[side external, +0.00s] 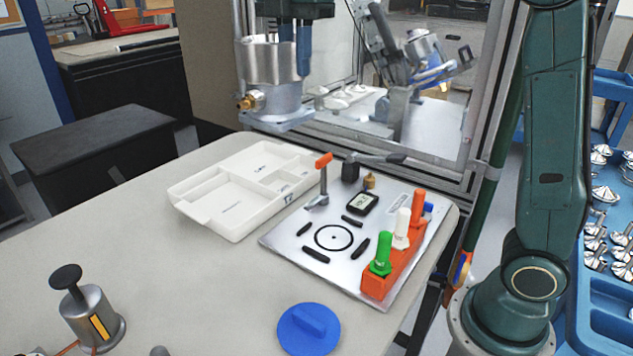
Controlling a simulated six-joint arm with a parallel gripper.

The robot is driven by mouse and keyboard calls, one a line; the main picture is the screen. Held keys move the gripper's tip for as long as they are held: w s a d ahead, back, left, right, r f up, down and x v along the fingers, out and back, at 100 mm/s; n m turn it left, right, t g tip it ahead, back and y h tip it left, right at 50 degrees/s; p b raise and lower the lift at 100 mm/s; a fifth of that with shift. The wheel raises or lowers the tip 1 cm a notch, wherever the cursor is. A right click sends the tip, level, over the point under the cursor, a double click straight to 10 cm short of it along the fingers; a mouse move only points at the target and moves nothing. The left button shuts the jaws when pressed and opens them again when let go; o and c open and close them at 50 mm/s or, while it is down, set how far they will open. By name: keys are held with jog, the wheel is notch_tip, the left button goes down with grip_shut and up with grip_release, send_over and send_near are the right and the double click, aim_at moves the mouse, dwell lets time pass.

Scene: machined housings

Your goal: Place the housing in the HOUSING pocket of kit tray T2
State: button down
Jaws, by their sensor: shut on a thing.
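The housing (272,70) is a silvery machined cylinder with a wider upper rim, a flat flange at its bottom and a brass fitting on its left side. My gripper (303,55) is shut on its wall at the right of the rim and holds it upright, in the air. It appears above the back of the white kit tray (236,236), which is marked T2 and lies on the table. The tray has a large pocket at the front left and smaller pockets behind and to the right. The pockets look empty; their lettering is too small to read surely.
Right of the tray is a metal fixture plate (291,243) with an orange-handled clamp (323,173), a small gauge (362,203) and an orange rack (392,270) of colored-handled tools. A blue disc (308,330) and a metal plunger can (92,318) stand in front. The table's left middle is clear.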

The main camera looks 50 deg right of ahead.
aim_at(240, 61)
jog(key=w, duration=0.3)
jog(key=w+a+f, duration=0.1)
jog(key=w, duration=0.7)
jog(key=shift+a+f, duration=0.25)
jog(key=shift+f, duration=0.15)
jog(key=shift+w+a+f, duration=0.1)
jog(key=shift+w+f, duration=0.15)
jog(key=shift+w, duration=0.25)
jog(key=shift+w+a+f, duration=0.1)
jog(key=shift+w+f, duration=0.15)
jog(key=shift+w, duration=0.25)
jog(key=shift+f, duration=0.2)
notch_tip(240, 61, down, 15)
jog(key=shift+f, duration=0.3)
jog(key=shift+f, duration=2.15)
jog(key=c, duration=1.4)
grip_release()
jog(key=shift+f, duration=0.15)
jog(key=shift+o, duration=0.3)
